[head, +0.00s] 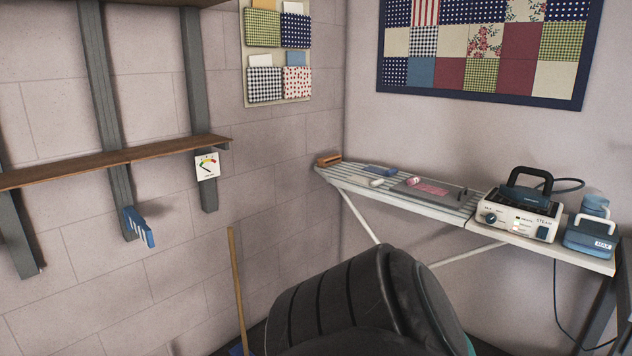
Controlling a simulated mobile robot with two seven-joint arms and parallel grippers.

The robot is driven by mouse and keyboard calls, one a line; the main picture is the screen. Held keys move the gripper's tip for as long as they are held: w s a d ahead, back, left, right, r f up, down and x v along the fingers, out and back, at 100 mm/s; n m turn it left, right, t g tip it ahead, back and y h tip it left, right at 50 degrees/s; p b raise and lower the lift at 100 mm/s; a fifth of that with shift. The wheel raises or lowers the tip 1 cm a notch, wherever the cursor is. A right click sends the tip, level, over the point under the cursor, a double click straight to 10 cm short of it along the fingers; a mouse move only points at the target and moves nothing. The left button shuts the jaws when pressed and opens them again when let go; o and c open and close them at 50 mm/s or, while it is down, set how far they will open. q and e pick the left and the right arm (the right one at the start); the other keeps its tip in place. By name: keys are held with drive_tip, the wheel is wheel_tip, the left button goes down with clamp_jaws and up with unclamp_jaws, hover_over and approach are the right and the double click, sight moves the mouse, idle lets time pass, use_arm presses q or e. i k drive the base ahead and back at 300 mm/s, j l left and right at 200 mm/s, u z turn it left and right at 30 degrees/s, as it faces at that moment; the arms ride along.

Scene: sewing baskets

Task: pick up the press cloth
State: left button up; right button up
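An ironing board (455,210) stands in the far right corner. On it, a small pink piece (432,188) that looks like cloth lies flat on a dark grey mat (405,190). A flat blue piece (379,171) lies near the board's left end. Either could be the press cloth; I cannot tell which from here. Neither of my grippers is in view. A large black rounded part, probably my own arm, fills the bottom middle and hides the floor there.
A steam iron on its white base unit (518,216) and a blue tank (590,238) stand on the board's right end. A small pink roll (413,181) and a white piece (376,183) lie near the mat. A wooden pole (237,285) leans at the left wall.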

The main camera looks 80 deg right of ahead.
sight(356, 178)
drive_tip(key=z, duration=2.9)
drive_tip(key=i+u, duration=0.25)
drive_tip(key=i, duration=1.2)
